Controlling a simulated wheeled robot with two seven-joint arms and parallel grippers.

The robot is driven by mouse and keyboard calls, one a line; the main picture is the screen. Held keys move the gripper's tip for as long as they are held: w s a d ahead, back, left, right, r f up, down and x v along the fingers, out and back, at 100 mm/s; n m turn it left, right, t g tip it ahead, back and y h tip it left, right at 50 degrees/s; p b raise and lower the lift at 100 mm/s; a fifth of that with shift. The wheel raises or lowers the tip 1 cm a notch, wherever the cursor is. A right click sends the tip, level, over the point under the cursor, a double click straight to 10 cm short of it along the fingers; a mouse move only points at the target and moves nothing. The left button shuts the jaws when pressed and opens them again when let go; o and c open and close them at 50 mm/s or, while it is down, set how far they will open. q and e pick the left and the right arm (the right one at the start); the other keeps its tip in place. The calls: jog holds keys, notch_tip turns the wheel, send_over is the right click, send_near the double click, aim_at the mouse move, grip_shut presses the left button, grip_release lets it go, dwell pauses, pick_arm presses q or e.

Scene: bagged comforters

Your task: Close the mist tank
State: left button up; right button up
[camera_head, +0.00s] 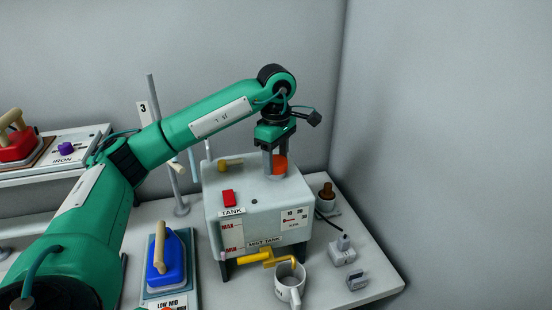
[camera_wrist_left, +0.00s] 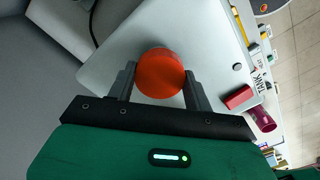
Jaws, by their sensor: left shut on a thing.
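The mist tank (camera_head: 254,205) is a pale grey box with MAX and MIN marks on its front, standing on the table. A round orange cap (camera_head: 280,164) is at the back right of its top; in the left wrist view the cap (camera_wrist_left: 160,73) sits between both fingers. My left gripper (camera_head: 274,168) points straight down and is shut on the cap. The cap hides the opening under it, so I cannot tell how it is seated. My right gripper is not in view.
A red switch (camera_head: 228,198) is on the tank top. A yellow tap (camera_head: 262,257) is at its front, above a white mug (camera_head: 290,283). Walls close off the back and right.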

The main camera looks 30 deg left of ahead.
pick_arm(q)
jog(key=shift+f, duration=0.1)
jog(key=m, duration=0.3)
jog(key=shift+b, duration=0.4)
jog(key=o, duration=0.7)
jog(key=shift+m, duration=0.4)
jog(key=o, duration=0.9)
jog(key=shift+r, duration=0.2)
jog(key=shift+r+p, duration=2.3)
jog(key=shift+r, duration=1.1)
